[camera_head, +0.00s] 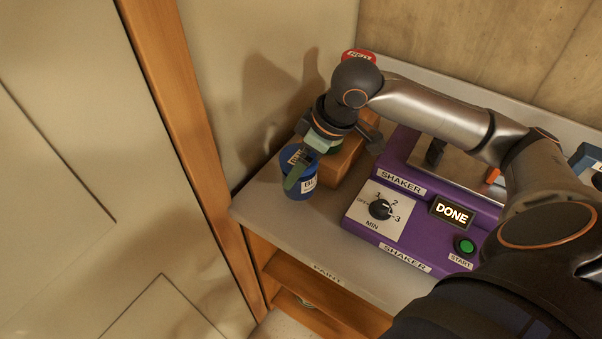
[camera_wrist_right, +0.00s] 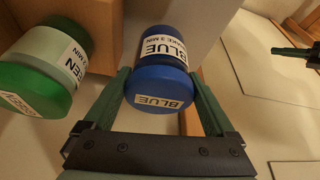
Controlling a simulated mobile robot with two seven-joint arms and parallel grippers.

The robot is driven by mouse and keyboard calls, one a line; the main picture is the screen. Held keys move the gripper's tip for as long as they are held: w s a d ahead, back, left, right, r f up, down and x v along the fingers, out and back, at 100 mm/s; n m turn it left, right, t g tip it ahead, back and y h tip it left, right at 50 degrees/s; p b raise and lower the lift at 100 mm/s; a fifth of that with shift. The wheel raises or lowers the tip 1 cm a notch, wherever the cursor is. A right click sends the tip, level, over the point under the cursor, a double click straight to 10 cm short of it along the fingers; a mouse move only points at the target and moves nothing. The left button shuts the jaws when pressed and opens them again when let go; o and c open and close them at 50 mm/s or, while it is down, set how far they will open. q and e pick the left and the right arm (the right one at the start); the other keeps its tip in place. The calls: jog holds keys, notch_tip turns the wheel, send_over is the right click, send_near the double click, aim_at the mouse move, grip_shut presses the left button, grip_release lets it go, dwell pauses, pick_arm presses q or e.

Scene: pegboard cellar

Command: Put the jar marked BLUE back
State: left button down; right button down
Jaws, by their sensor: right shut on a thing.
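The blue jar (camera_head: 299,186) is at the left end of the grey paint shelf top (camera_head: 262,207). It looks upright, but I cannot tell whether its base touches the surface. My right gripper (camera_head: 305,172) is shut on it, coming from above and behind. In the right wrist view the blue jar (camera_wrist_right: 160,85) sits between the two green fingers, its lid and side labels reading BLUE. A dark green-tipped part at the right edge of that view looks like my left gripper (camera_wrist_right: 296,51); its jaws are unclear.
A wooden block (camera_head: 345,160) stands right beside the blue jar. A red-lidded jar (camera_head: 359,55) is behind. A green jar (camera_wrist_right: 50,65) is close by in the wrist view. A wooden post (camera_head: 190,110) borders the left.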

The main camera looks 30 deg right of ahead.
jog(key=shift+w+d+f, duration=0.1)
jog(key=shift+w+f, duration=0.1)
jog(key=shift+f, duration=0.05)
jog(key=shift+w+d+f, duration=0.1)
jog(key=shift+w+f, duration=0.05)
jog(key=shift+f, duration=1.55)
grip_release()
jog(key=shift+f, duration=0.1)
jog(key=p+v, duration=0.1)
jog(key=v, duration=1.1)
